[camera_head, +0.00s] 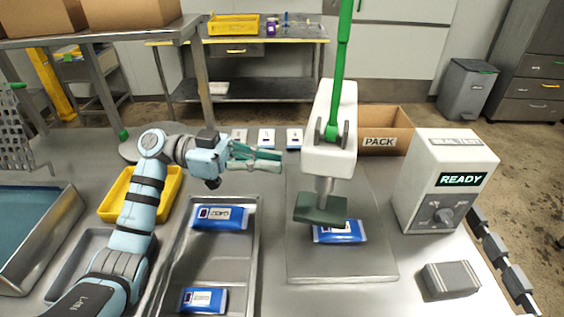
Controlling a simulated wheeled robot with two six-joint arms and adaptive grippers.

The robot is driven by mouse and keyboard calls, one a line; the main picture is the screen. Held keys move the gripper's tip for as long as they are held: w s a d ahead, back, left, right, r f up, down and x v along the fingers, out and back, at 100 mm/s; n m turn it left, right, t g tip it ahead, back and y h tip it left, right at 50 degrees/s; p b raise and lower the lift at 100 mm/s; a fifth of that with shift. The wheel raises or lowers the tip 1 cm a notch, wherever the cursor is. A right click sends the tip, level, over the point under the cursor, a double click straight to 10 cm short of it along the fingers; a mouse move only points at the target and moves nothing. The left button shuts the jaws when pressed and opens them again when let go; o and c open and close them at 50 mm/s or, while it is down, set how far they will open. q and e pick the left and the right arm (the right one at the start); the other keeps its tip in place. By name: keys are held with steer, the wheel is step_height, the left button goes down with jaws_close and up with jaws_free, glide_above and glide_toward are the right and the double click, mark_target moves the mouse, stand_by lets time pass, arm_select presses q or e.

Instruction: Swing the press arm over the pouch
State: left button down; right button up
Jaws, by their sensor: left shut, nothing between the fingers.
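The press arm has a white head (329,135) with a green lever (342,60) standing up from it. Its dark green press pad (320,209) hangs over the left part of a blue and white pouch (346,232), which lies on the grey base plate (310,264). I cannot tell whether the pad touches the pouch. My left gripper (274,160) is shut and empty, just left of the white head, with a small gap between them. My right gripper is not in view.
A metal tray (254,262) holds blue pouches (220,217). A white box reading READY (444,180) stands right of the press. A PACK carton (388,130) is behind it. A grey block (450,280) sits front right.

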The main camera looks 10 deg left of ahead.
mark_target(302, 168)
arm_select(q)
steer(key=shift+s+d, duration=0.1)
steer(key=shift+d, duration=1.35)
steer(key=d+p, duration=0.2)
steer(key=p, duration=0.1)
steer(key=d+r+p, duration=0.1)
steer(key=p, duration=0.1)
steer(key=shift+s+d, duration=0.25)
steer(key=shift+s, duration=0.1)
steer(key=d, duration=0.1)
steer(key=d+f+p, duration=0.1)
steer(key=shift+s+d, duration=0.15)
steer(key=shift+d, duration=0.15)
steer(key=shift+p, duration=0.3)
